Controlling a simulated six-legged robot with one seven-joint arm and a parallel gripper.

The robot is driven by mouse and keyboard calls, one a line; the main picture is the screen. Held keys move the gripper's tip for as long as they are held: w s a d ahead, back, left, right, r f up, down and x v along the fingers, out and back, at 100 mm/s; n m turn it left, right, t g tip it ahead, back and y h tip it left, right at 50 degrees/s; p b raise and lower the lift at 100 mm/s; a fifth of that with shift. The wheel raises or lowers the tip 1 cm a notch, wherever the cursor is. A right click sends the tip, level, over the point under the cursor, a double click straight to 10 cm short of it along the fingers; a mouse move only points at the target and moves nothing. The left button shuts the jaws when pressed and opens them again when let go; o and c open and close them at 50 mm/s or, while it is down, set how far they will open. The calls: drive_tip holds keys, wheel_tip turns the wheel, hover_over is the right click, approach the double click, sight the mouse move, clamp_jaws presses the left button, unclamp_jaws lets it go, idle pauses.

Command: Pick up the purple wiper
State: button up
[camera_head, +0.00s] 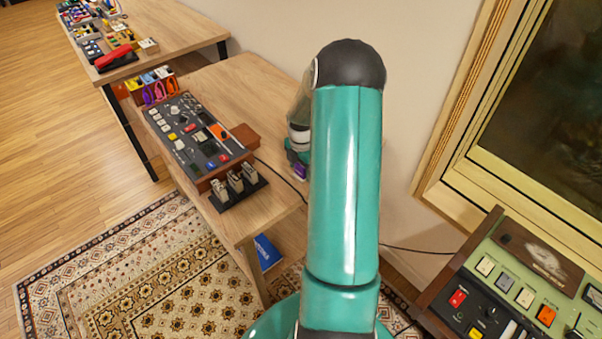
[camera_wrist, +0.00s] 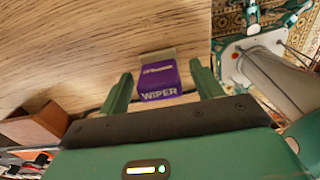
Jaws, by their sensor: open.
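The purple wiper (camera_wrist: 158,72) is a small purple block with white "WIPER" lettering and a pale strip at its far edge. It lies on the wooden table top (camera_wrist: 75,50), near the table's edge. My gripper (camera_wrist: 164,84) is open, with one green finger on each side of the wiper's near end in the wrist view. I cannot tell whether either finger touches it. In the head view a bit of purple (camera_head: 300,172) shows beneath my gripper (camera_head: 296,158), and my arm hides much of that area.
A control panel (camera_head: 198,138) with a black rack of pale pieces (camera_head: 238,186) stands left of my gripper on the same table. A dark cable (camera_head: 278,176) runs across it. A framed picture (camera_head: 545,110) hangs at right, above a green console (camera_head: 520,285).

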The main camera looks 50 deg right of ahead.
drive_tip(key=shift+c, duration=0.4)
drive_tip(key=c, duration=1)
drive_tip(key=shift+r, duration=0.85)
drive_tip(key=s+a+r, duration=0.5)
drive_tip(key=s+r, duration=0.6)
drive_tip(key=s, duration=0.2)
drive_tip(key=shift+a+r, duration=0.15)
drive_tip(key=shift+r, duration=0.05)
